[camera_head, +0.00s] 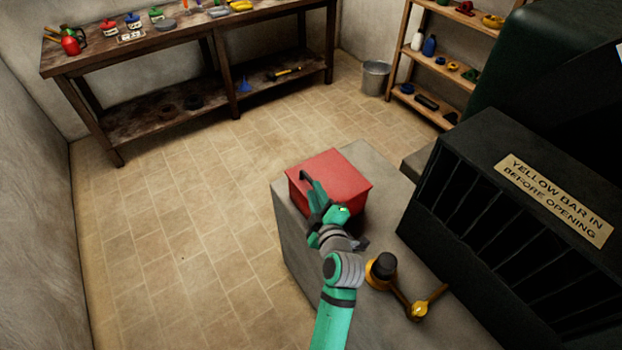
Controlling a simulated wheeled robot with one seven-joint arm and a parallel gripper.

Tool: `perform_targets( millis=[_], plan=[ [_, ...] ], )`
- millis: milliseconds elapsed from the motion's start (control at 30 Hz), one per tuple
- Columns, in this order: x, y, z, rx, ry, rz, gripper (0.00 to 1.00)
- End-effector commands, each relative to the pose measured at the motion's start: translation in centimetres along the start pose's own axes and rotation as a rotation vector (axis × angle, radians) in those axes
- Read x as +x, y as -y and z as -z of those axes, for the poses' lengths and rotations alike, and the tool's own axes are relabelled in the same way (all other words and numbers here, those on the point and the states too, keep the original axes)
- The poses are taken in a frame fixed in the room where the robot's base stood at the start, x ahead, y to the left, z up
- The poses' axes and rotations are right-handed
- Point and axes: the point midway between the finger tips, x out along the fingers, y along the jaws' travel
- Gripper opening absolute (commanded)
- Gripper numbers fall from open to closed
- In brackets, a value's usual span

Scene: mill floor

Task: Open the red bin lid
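The red bin (352,185) is a box on a grey block, left of the dark machine. Its flat red top, the lid (331,170), looks closed. My gripper (308,182), at the end of my green arm, is at the bin's near left side. A dark finger shows against the bin's left edge. I cannot tell whether it touches the lid, and the gap between the fingers is hidden. My arm covers part of the bin's front.
A yellow crank with a black knob (384,265) lies close to the right of my arm. The dark slatted machine (480,215) bears a sign (553,200) reading "YELLOW BAR IN BEFORE OPENING". A workbench (190,45), bucket (375,78) and shelf (445,60) stand behind. Left floor is clear.

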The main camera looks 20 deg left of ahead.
Motion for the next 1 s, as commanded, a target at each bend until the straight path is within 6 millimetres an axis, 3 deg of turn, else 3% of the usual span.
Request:
perform_targets(
  millis=[200,400,800,900,1000],
  plan=[
    [3.9,0.0,0.1,-0.002,-0.002,0.001,0.18],
    [5.8,-0.3,-0.5,0.001,0.007,-0.005,0.18],
    [6.6,-0.1,-0.2,0.001,0.004,-0.002,0.18],
    [6.6,-0.1,-0.2,0.001,0.003,-0.002,0.00],
    [6.6,-0.1,-0.1,0.001,0.003,-0.001,0.00]
  ],
)
